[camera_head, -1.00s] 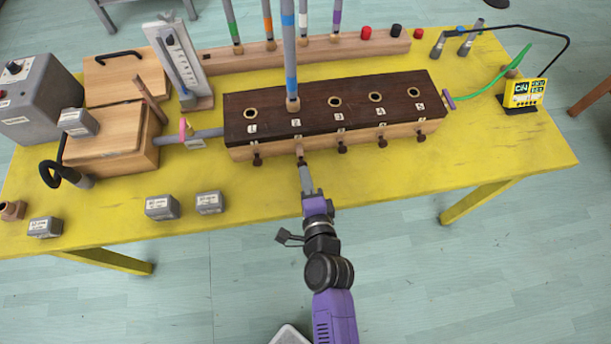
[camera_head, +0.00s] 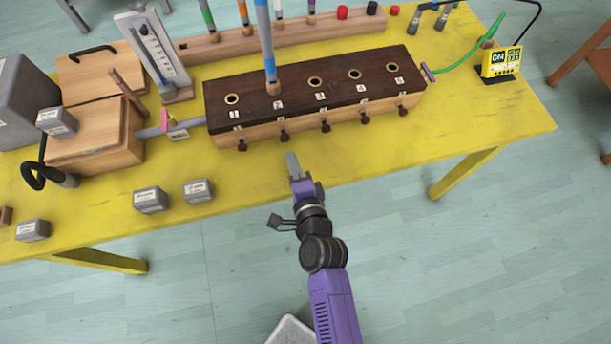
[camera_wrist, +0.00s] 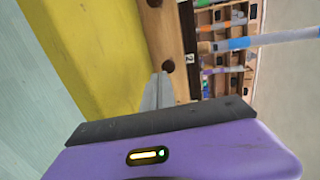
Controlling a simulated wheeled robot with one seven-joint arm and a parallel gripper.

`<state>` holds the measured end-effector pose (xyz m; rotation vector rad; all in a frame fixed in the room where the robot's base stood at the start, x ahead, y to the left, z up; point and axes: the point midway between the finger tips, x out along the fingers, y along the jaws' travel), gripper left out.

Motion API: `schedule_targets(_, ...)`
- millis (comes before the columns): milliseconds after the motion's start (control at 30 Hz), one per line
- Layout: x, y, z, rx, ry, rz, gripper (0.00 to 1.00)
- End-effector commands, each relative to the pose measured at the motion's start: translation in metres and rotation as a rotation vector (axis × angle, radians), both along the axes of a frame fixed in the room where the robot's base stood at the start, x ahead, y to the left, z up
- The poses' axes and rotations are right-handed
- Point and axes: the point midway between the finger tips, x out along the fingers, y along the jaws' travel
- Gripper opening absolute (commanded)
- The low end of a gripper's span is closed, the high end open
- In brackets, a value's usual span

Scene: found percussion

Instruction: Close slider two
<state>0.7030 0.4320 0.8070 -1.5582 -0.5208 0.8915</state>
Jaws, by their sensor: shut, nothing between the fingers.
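The long wooden box (camera_head: 300,118) has a dark top with numbered holes and a row of dark slider knobs along its front. Slider two's knob (camera_head: 284,136) is second from the left, below the hole holding the blue-banded tube (camera_head: 265,45).
The yellow table (camera_head: 400,150) is clear in front of the box. Small grey blocks (camera_head: 150,200) lie at the front left. A wooden bellows-like box (camera_head: 95,140) joins the long box's left end by a pipe. A yellow meter (camera_head: 500,62) stands at the right.

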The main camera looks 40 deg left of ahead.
Motion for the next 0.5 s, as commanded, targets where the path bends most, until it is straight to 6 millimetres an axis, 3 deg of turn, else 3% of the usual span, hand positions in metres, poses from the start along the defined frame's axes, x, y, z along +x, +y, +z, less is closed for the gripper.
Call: schedule_targets(500, -0.043, -0.054, 0.014, 0.000, 0.003, -0.002, 0.00)
